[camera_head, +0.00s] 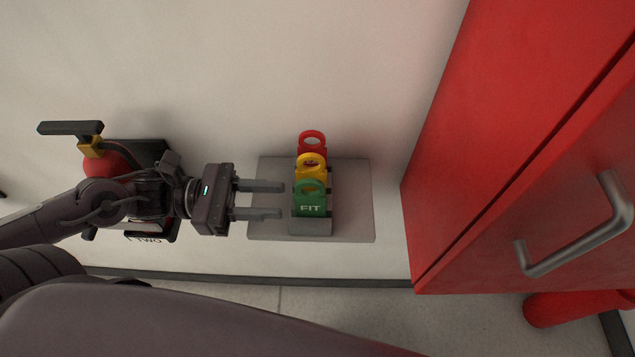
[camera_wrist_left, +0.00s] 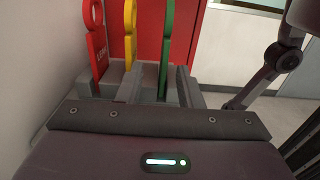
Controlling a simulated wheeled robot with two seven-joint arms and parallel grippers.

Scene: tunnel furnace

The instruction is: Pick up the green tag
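The green tag (camera_head: 311,201), marked "FIT" and with a ring at its top, stands upright in a grey holder (camera_head: 311,228). A yellow tag (camera_head: 302,172) and a red tag (camera_head: 304,150) stand behind it in the same holder. My left gripper (camera_head: 281,200) is open, its two fingers pointing right. The fingertips are just left of the green tag, with a small gap, and nothing is between them. The left wrist view shows the green tag (camera_wrist_left: 167,50) edge-on, right of the yellow tag (camera_wrist_left: 130,45) and the red tag (camera_wrist_left: 97,50). My right gripper is not in view.
The holder is on a grey plate (camera_head: 352,205) by the pale wall. A red cabinet (camera_head: 490,150) with a metal handle (camera_head: 575,245) stands to the right. A red device with a black lever (camera_head: 70,128) is on the left, partly behind my left arm.

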